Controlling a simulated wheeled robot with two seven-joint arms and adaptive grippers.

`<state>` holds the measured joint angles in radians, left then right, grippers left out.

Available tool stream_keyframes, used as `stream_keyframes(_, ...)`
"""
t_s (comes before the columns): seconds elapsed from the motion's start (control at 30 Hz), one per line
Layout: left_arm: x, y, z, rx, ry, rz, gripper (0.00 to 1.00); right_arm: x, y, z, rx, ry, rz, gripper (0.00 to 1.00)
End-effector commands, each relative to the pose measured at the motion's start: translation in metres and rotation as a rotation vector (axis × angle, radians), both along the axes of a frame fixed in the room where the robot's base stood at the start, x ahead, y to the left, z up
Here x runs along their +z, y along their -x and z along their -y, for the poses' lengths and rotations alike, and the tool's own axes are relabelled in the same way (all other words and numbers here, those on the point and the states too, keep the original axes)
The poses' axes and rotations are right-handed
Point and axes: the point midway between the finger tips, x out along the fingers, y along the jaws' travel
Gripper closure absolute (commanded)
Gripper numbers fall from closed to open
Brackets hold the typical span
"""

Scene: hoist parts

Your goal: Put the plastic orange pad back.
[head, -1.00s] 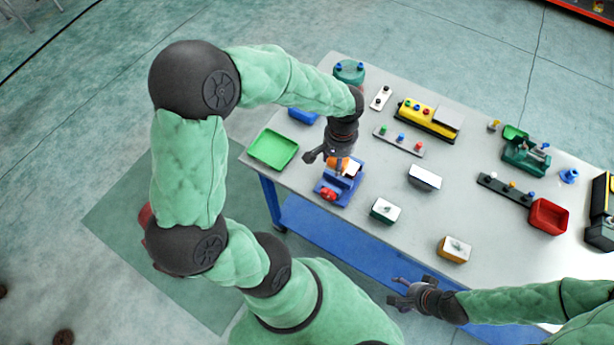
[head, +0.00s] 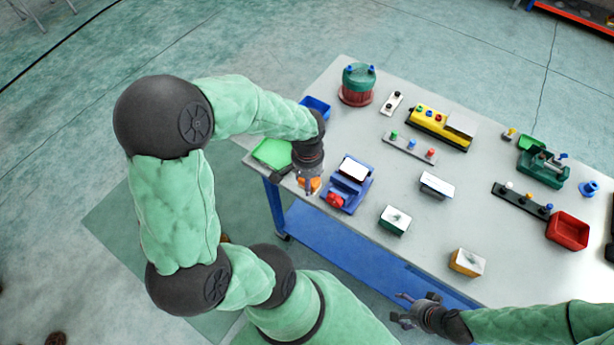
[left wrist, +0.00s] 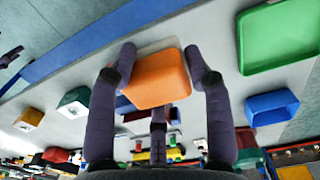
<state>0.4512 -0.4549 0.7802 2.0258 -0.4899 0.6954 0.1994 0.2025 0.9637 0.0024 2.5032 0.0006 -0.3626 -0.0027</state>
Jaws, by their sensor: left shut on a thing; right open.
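The orange plastic pad (left wrist: 158,80) is clasped between the fingers of my left gripper (left wrist: 160,75) in the left wrist view. In the head view the orange pad (head: 310,185) shows just below my left gripper (head: 305,183), near the table's front-left edge. It is to the left of the blue fixture (head: 350,187), which has a white top and a red knob. I cannot tell the gap between pad and table. My right gripper (head: 405,308) is open and empty, off the table's front edge.
A green tray (head: 271,153) lies left behind my left gripper, with a blue bin (head: 316,106) farther back. Small blocks with white tops (head: 394,220) stand right of the fixture. A yellow unit (head: 440,125) and a red bin (head: 568,231) lie farther right.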

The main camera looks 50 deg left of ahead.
Motion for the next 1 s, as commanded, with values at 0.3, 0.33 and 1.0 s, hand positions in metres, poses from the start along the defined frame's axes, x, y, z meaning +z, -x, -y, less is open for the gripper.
stream_keyframes(0.3, -0.046, -0.034, -0.04, 0.001, 0.001, -0.003, 0.8, -0.012, 0.0, 0.0, 0.0, 0.0, 0.0, 0.27)
stream_keyframes(0.33, -0.05, -0.035, -0.042, 0.001, 0.001, -0.003, 0.8, -0.013, 0.0, 0.0, 0.0, 0.0, 0.0, 0.27)
stream_keyframes(1.0, -0.102, -0.048, -0.056, 0.0, 0.0, 0.0, 0.8, -0.025, 0.0, 0.0, 0.0, 0.0, 0.0, 0.27)
